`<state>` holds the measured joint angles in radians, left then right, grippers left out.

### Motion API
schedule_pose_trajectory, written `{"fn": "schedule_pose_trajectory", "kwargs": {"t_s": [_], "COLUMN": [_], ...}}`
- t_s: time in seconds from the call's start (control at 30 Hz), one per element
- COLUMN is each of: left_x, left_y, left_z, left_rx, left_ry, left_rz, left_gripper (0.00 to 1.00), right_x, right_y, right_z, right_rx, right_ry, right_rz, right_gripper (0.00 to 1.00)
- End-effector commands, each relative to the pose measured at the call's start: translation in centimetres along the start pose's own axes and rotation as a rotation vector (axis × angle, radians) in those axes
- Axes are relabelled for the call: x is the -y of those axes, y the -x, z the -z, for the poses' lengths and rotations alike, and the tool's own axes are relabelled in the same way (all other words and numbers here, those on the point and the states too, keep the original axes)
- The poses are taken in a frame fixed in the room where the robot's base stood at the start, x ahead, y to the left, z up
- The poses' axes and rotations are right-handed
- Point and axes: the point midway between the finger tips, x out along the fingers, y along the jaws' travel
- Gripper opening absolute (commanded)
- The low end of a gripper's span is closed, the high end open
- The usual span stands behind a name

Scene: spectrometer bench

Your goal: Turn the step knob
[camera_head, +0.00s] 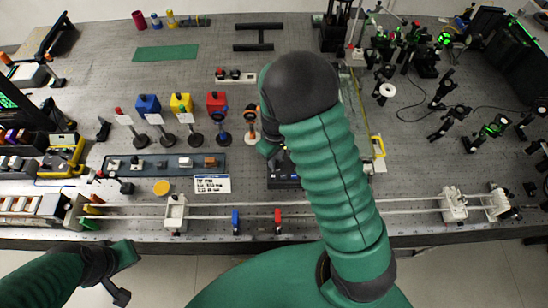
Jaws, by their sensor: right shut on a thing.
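A black box (283,180), seemingly the controller with the step knob, sits on the bench in the middle, partly covered by my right arm. My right gripper (268,148) reaches down at the box's upper left side. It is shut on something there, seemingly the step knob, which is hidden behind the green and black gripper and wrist. My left gripper (119,290) hangs in front of the bench's front edge at the lower left, away from the box. Its jaws are not clear.
A white label card (212,184) lies left of the box. Blue, yellow and red blocks (216,101) and several stands are behind it. A long rail (400,204) with a blue and a red slider runs along the front. Optics mounts (490,128) crowd the right side.

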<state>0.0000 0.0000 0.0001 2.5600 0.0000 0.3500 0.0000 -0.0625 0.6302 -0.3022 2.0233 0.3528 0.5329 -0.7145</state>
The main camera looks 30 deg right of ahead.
Motion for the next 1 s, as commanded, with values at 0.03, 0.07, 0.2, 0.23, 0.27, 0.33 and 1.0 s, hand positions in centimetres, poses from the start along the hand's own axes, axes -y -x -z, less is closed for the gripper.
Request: {"fn": "schedule_pose_trajectory", "kwargs": {"t_s": [0.03, 0.07, 0.2, 0.23, 0.27, 0.33, 1.0], "left_x": [0.0, 0.0, 0.0, 0.0, 0.0, 0.0, 0.0], "left_y": [0.0, 0.0, 0.0, 0.0, 0.0, 0.0, -0.6], "left_z": [0.0, 0.0, 0.0, 0.0, 0.0, 0.0, -0.1], "left_rx": [0.0, 0.0, 0.0, 0.0, 0.0, 0.0, 0.0], "left_ry": [0.0, 0.0, 0.0, 0.0, 0.0, 0.0, 0.0], "left_rz": [0.0, 0.0, 0.0, 0.0, 0.0, 0.0, 0.0], "left_gripper": [0.0, 0.0, 0.0, 0.0, 0.0, 0.0, 0.0], "right_x": [0.1, 0.1, 0.1, 0.1, 0.1, 0.1, -0.1], "right_y": [-0.3, -0.3, -0.2, -0.2, -0.2, -0.2, 10.8], "right_z": [-0.6, -0.6, -0.5, -0.5, -0.4, -0.3, 0.1], "right_rx": [0.016, 0.016, 0.013, 0.012, 0.011, 0.01, -0.002], "right_ry": [-0.001, -0.001, -0.001, -0.001, -0.001, -0.001, 0.001], "right_rz": [0.006, 0.006, 0.005, 0.005, 0.004, 0.004, 0.001], "right_gripper": [0.0, 0.0, 0.37, 0.4, 0.4, 0.4, 0.4]}}
